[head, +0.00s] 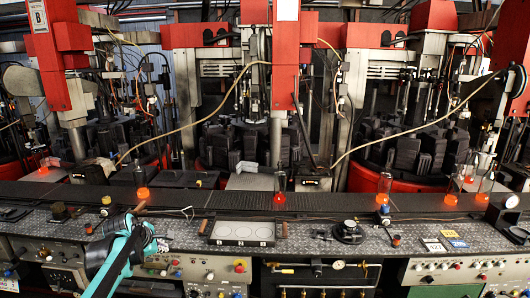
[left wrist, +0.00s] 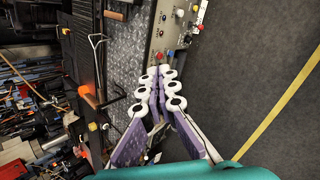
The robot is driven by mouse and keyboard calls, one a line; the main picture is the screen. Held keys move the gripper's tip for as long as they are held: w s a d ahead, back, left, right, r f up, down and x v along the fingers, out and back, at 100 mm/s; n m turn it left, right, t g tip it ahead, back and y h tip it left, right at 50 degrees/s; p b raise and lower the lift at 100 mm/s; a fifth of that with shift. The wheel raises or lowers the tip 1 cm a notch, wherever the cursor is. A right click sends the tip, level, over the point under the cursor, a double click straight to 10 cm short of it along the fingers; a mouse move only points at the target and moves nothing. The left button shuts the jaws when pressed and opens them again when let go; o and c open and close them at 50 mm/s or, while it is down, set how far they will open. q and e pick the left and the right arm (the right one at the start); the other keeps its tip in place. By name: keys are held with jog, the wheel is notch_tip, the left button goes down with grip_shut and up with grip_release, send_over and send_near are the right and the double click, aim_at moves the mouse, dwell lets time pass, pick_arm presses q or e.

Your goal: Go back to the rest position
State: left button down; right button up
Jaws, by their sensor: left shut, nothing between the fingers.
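My left arm, teal, rises from the bottom left of the head view. My left gripper (head: 152,243) is in front of the bench's front edge, left of the flat tray (head: 242,233). In the left wrist view my left gripper (left wrist: 165,75) has its white and purple fingers drawn together at the tips, with nothing between them. They show beside the bench's control panel (left wrist: 168,32), over the grey floor (left wrist: 245,75). My right gripper is not in view.
The patterned metal bench (head: 300,245) runs across the head view with knobs and gauges along its front. Red machines (head: 285,60) fill the back. Floor beside the bench is clear.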

pick_arm(q)
jog(key=s+d+m, duration=0.7)
jog(key=s+m, duration=0.1)
jog(key=s, duration=0.4)
jog(key=s+d+m, duration=0.7)
jog(key=s, duration=0.5)
jog(key=s+d+f+m, duration=0.1)
jog(key=s+f+m, duration=0.5)
jog(key=s, duration=0.3)
jog(key=shift+s+d+m+g+y, duration=0.2)
jog(key=shift+d+m+g+y, duration=0.15)
jog(key=shift+m, duration=0.25)
